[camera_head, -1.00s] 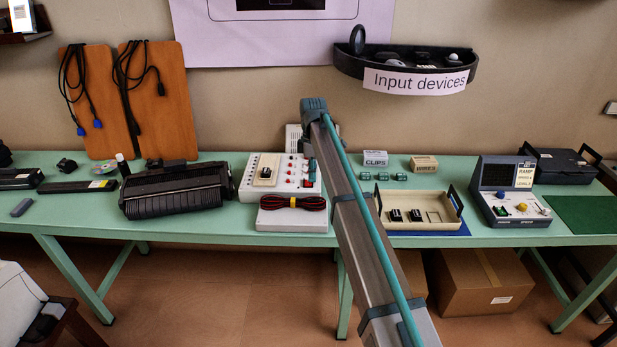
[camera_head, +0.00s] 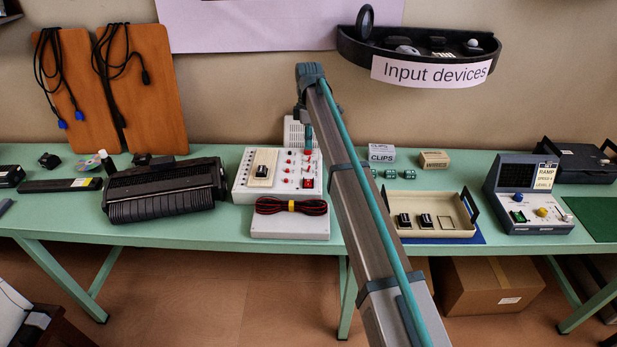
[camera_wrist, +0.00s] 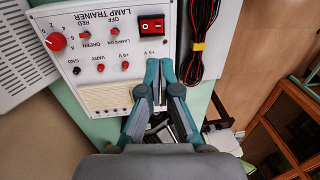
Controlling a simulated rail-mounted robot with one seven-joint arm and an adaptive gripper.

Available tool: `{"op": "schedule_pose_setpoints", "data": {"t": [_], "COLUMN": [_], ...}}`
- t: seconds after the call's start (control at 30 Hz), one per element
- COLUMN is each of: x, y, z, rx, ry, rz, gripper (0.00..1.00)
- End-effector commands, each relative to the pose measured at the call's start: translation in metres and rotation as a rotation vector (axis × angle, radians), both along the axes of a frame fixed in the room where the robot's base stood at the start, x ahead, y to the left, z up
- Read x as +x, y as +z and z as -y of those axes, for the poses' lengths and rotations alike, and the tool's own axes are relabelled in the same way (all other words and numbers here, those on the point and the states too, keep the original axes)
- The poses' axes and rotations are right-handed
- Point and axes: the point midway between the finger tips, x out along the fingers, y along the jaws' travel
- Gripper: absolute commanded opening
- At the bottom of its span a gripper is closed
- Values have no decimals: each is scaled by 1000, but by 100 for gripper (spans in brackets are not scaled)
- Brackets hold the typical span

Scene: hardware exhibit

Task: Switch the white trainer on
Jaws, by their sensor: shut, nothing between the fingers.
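The white trainer (camera_head: 242,188) stands on the green table left of my arm, its panel facing up. It also fills the upper left of the wrist view (camera_wrist: 100,50), where it reads LAMP TRAINER. Its red rocker switch (camera_wrist: 152,24) sits at the panel's edge in that view, and shows in the head view (camera_head: 307,183). I cannot tell which way the rocker is set. My gripper (camera_wrist: 160,68) is shut and empty, with its tips over the panel just below the switch in the wrist picture. In the head view, my gripper (camera_head: 308,140) hangs above the trainer's right part.
A black-and-red cable bundle (camera_head: 291,206) lies on a pale box (camera_head: 290,228) in front of the trainer. A beige tray (camera_head: 465,233) is to the right and a black printer-like device (camera_head: 165,190) to the left. A grey vented box (camera_head: 293,133) is behind.

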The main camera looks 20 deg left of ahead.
Motion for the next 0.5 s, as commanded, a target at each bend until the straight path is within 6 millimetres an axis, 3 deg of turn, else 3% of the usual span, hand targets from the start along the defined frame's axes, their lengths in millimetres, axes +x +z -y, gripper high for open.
{"op": "schedule_pose_setpoints", "data": {"t": [0.27,0.5], "x": [-2,-7], "y": [-9,-43], "z": [1,3], "rx": [-1,-2], "ry": [0,0], "rz": [-2,-3], "gripper": [0,0]}}
